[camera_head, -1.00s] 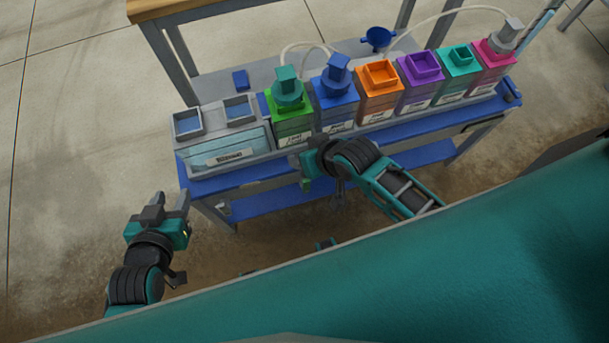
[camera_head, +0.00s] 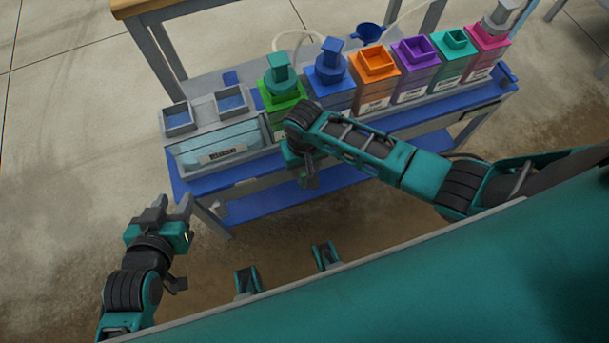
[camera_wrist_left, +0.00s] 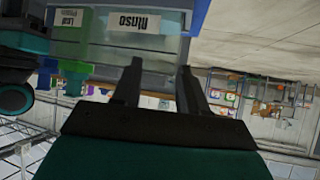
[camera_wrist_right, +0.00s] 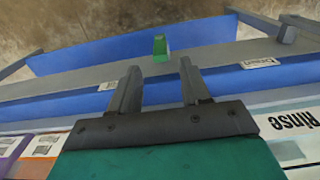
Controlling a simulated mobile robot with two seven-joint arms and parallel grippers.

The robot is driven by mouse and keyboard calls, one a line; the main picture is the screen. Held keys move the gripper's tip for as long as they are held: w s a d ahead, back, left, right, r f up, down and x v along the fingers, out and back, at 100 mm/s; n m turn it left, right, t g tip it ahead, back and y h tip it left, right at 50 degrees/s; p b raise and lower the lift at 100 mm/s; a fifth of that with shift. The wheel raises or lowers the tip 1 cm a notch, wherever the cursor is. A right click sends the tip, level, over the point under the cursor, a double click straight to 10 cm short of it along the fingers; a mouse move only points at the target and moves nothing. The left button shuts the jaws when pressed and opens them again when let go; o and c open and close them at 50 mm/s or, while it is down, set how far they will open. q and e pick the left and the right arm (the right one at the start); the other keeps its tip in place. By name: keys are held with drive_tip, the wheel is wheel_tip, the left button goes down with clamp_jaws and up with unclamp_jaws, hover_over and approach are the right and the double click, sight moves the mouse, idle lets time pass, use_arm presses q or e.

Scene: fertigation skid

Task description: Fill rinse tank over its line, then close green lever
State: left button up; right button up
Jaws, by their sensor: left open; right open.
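I cannot make out a fill line or the water level. A small green block, likely the green lever (camera_wrist_right: 160,46), stands out from the bench front in the right wrist view. My right gripper (camera_wrist_right: 160,72) is open and empty, with the lever showing between and beyond its fingertips. My left gripper (camera_head: 172,203) is open and empty, in front of the bench's left end.
Right of the tank stand a green container (camera_head: 279,104), a blue container (camera_head: 331,92), then orange (camera_head: 372,85), purple (camera_head: 415,70), teal (camera_head: 455,62) and pink (camera_head: 486,55) ones. A blue funnel (camera_head: 369,33) lies behind. Floor left of the bench is clear.

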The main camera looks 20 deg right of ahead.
sight(304, 174)
wheel_tip(304, 174, down, 6)
drive_tip(key=shift+r+b, duration=0.2)
drive_tip(key=shift+b, duration=0.8)
drive_tip(key=shift+c, duration=0.4)
clamp_jaws()
